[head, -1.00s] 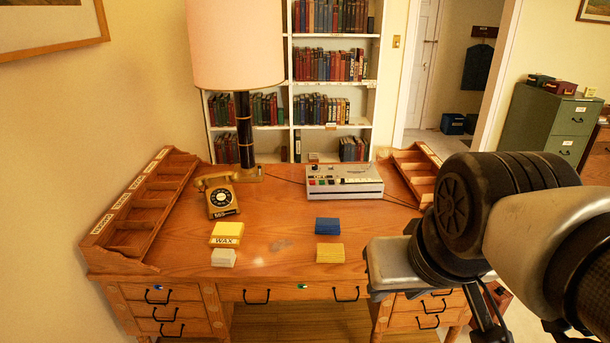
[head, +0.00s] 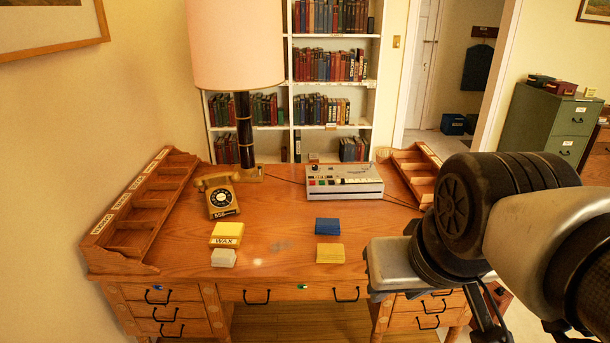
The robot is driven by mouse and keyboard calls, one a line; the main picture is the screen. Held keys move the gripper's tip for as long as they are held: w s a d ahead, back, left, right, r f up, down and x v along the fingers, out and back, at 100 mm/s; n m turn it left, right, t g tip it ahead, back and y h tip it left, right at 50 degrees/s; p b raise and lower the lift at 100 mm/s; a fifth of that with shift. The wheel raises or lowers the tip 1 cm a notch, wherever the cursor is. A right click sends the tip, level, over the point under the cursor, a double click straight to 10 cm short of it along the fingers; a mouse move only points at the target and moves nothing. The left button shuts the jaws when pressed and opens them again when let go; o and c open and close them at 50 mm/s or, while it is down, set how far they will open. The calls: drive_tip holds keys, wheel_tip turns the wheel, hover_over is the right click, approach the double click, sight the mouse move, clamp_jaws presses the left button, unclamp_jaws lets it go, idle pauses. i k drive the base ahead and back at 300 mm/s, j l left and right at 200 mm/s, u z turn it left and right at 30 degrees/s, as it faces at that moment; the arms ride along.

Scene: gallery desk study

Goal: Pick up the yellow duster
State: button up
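A mustard-yellow folded cloth, which looks like the yellow duster (head: 330,253), lies flat on the desk top near its front edge, right of centre. A blue folded cloth (head: 327,225) lies just behind it, apart from it. My arm comes in from the right, and its silver end block stands right of the yellow duster, apart from it in the picture. Thin dark parts at the lower right may belong to my gripper (head: 488,318). Its fingertips are not clear, so I cannot tell whether it is open or shut. Nothing visibly touches the duster.
A yellow tin labelled WAX (head: 227,234) and a pale block (head: 223,258) sit to the left. A telephone (head: 220,197), a lamp (head: 244,135) and a grey button machine (head: 344,182) stand behind. The desk top (head: 285,262) is bare between the tin and the duster.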

sight(325, 253)
drive_tip(key=i+l+u, duration=0.15)
drive_tip(key=i+u, duration=0.25)
drive_tip(key=i+l+u, duration=0.2)
drive_tip(key=i+u, duration=0.2)
drive_tip(key=i+l+u, duration=0.25)
drive_tip(key=i, duration=0.2)
